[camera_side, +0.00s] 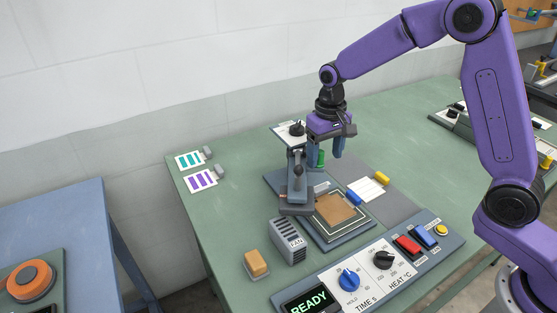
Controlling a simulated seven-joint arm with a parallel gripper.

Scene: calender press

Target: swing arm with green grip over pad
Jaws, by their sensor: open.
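The press's grey swing arm (297,183) stands at the left side of the press base, with a flat dark plate (297,209) low at its near end. Its green grip (320,159) shows just under my gripper (325,152). The brown pad (335,207) lies on the dark press bed (352,231), to the right of the plate. Most of the pad is uncovered; the plate is at its left edge.
A control panel (370,265) with knobs, buttons and a READY display is at the front. A grey vented box (287,241) and a tan block (256,263) stand front left. Colour cards (200,181) lie back left. A white sheet (367,190) lies right of the press.

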